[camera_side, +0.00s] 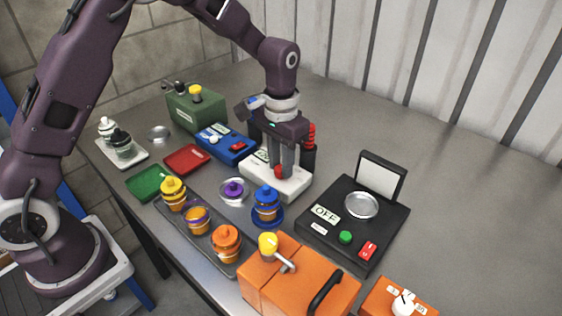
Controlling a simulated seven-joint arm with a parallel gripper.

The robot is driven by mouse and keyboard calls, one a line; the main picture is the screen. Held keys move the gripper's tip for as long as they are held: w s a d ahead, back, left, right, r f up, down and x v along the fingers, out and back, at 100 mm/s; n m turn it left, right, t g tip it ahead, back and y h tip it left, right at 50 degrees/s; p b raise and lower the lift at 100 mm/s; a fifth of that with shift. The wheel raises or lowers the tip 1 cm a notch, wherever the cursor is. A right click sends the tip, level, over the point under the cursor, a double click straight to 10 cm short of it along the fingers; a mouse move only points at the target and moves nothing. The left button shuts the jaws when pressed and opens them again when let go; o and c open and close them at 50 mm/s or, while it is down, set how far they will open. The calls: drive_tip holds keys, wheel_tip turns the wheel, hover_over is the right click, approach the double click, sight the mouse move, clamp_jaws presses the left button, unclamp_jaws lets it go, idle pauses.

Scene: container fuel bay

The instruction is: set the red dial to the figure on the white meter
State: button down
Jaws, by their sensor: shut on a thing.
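The white meter (292,187) is a low white box in the middle of the table. Its display is partly hidden behind my gripper, and I cannot read the figure. The red dial (280,172) is on the top of this white box. My gripper (282,171) points straight down over the box, with its fingers shut on the red dial. The fingers cover part of the dial, so its pointer and setting cannot be made out.
A black unit (322,237) reading OFF stands to the right. An orange box (275,287) with a handle is in front. Lidded pots stand on a dark tray (220,268). A blue box (237,155) and a red-and-black cylinder (309,145) stand close behind my gripper.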

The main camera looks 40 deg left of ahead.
drive_tip(key=c, duration=1.1)
unclamp_jaws()
drive_tip(key=shift+c, duration=0.2)
wheel_tip(320, 180, up, 7)
drive_tip(key=shift+r, duration=0.1)
drive_tip(key=s+a+r+t, duration=0.2)
drive_tip(key=s+r, duration=0.5)
drive_tip(key=r, duration=0.1)
drive_tip(key=s+a+r+t, duration=0.1)
drive_tip(key=s, duration=0.9)
drive_tip(key=s+a+r+n+t, duration=0.1)
drive_tip(key=s+a+t, duration=0.1)
drive_tip(key=s, duration=0.8)
drive_tip(key=shift+r+t, duration=0.3)
drive_tip(key=shift+r, duration=0.1)
